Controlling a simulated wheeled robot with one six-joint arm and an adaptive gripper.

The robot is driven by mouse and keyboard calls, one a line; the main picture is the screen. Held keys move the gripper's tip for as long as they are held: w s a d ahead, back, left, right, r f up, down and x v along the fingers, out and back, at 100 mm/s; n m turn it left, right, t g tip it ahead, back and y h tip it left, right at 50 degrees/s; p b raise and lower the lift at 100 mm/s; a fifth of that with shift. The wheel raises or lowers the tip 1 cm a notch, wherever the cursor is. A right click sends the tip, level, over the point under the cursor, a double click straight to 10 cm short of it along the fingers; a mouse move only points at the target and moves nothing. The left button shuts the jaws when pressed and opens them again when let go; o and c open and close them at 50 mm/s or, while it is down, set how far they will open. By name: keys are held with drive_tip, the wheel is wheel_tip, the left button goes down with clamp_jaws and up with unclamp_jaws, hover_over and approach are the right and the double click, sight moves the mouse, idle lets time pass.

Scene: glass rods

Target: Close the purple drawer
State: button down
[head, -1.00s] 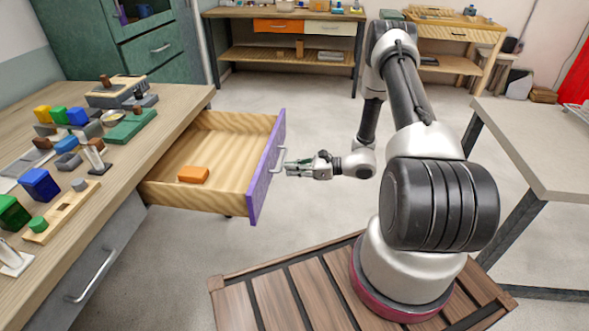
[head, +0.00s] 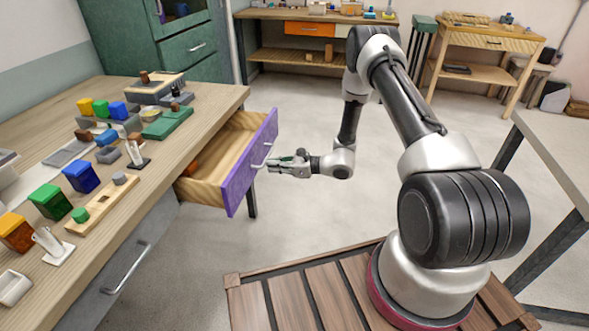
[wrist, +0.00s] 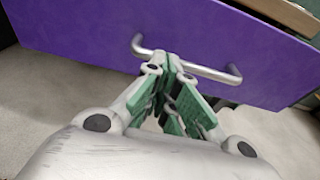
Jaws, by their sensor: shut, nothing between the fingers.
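The purple drawer (head: 240,181) stands partly open from the left workbench, its purple front facing right. The silver handle (head: 263,157) is a bar on the drawer front. My gripper (head: 272,165) is shut and empty, its fingertips at the handle. In the wrist view the purple front (wrist: 90,45) fills the upper part, and the green-padded fingertips (wrist: 172,65) meet the handle bar (wrist: 205,68) near its middle. I cannot tell whether they touch the front itself.
The workbench (head: 225,98) holds several coloured blocks and small fixtures. A grey drawer with a handle (head: 128,270) is below, at the lower left. A grey table (head: 560,150) stands at the right. The floor (head: 310,220) between is clear.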

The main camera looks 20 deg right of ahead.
drive_tip(key=r+x, duration=0.1)
drive_tip(key=x, duration=0.4)
drive_tip(key=r+x, duration=0.1)
drive_tip(key=x, duration=0.5)
drive_tip(key=r+x, duration=0.1)
drive_tip(key=x, duration=0.4)
drive_tip(key=shift+w+a, duration=0.2)
drive_tip(key=shift+a, duration=0.4)
drive_tip(key=shift+w+a, duration=0.25)
drive_tip(key=shift+a, duration=0.2)
drive_tip(key=shift+a+r, duration=0.1)
drive_tip(key=shift+r, duration=0.05)
drive_tip(key=shift+w, duration=0.1)
